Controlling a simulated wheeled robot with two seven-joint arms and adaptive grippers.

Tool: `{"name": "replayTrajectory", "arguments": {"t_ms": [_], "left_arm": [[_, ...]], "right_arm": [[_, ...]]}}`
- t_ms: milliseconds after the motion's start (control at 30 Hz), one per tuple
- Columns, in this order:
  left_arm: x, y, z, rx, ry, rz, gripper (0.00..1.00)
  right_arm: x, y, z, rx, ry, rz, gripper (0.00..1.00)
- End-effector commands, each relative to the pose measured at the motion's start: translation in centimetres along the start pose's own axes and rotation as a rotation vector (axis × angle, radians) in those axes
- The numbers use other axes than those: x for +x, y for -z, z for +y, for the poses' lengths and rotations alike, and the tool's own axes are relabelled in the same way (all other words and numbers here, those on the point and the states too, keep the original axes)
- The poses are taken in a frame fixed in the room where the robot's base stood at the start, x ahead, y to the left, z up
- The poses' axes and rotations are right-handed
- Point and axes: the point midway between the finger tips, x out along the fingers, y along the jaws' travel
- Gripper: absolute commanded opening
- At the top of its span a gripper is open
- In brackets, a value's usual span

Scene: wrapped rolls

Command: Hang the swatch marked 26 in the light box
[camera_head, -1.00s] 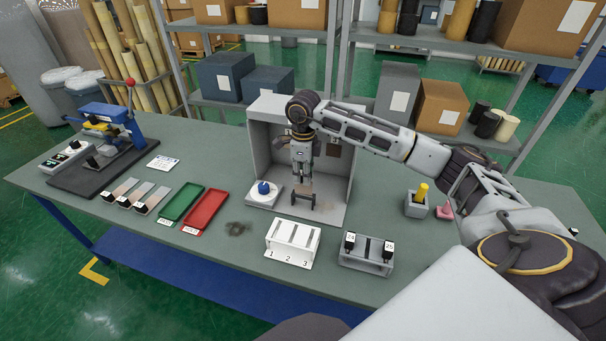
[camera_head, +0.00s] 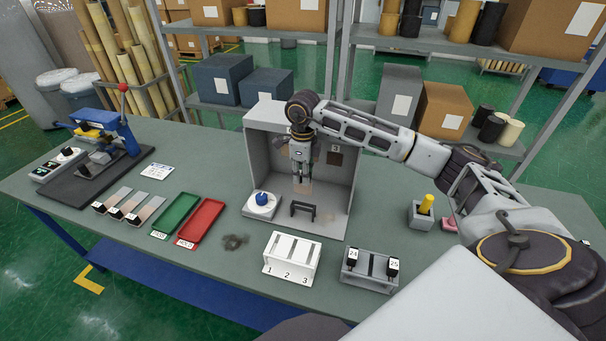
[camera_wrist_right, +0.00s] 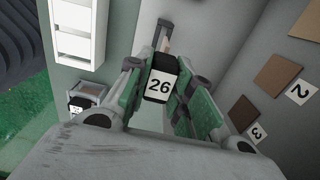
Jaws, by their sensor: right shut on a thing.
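My right gripper (camera_head: 301,172) is inside the open-fronted grey light box (camera_head: 262,150). It is shut on the swatch marked 26. In the right wrist view the swatch's white label with the number 26 (camera_wrist_right: 160,85) shows between the green-padded fingers (camera_wrist_right: 168,98). In the head view the swatch (camera_head: 303,187) hangs below the fingers, small and hard to make out. A dark bracket stand (camera_head: 303,207) is on the box floor below and in front of it; I cannot tell whether they touch. My left gripper is out of view.
A brown sample marked 3 (camera_head: 335,158) is on the box's back wall. A white-and-blue knob unit (camera_head: 262,205) stands at the box's left. In front are a white numbered rack (camera_head: 291,262) and a rack with swatches 24 and 25 (camera_head: 369,279). Green (camera_head: 177,218) and red (camera_head: 201,222) trays lie left.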

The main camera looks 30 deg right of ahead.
Motion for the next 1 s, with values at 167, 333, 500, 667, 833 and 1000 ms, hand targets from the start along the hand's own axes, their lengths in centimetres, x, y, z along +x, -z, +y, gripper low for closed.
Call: {"name": "replayTrajectory", "arguments": {"t_ms": [167, 333, 500, 667, 833, 1000], "left_arm": [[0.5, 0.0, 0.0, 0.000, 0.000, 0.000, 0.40], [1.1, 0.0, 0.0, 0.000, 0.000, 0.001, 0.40], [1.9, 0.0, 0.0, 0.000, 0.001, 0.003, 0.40], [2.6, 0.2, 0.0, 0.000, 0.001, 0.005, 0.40], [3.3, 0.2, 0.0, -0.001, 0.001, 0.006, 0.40], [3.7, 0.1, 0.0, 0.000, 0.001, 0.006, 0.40]], "right_arm": [[0.3, 0.0, 0.0, 0.000, 0.000, 0.000, 0.00], [1.2, 0.0, 0.0, 0.000, 0.000, 0.001, 0.00], [2.3, 0.0, 0.0, 0.000, 0.000, 0.001, 0.00], [3.2, 0.0, 0.0, 0.000, 0.000, 0.001, 0.00], [4.2, 0.0, 0.0, 0.000, 0.000, 0.000, 0.00], [4.8, 0.0, 0.0, 0.000, 0.000, 0.000, 0.00]]}}
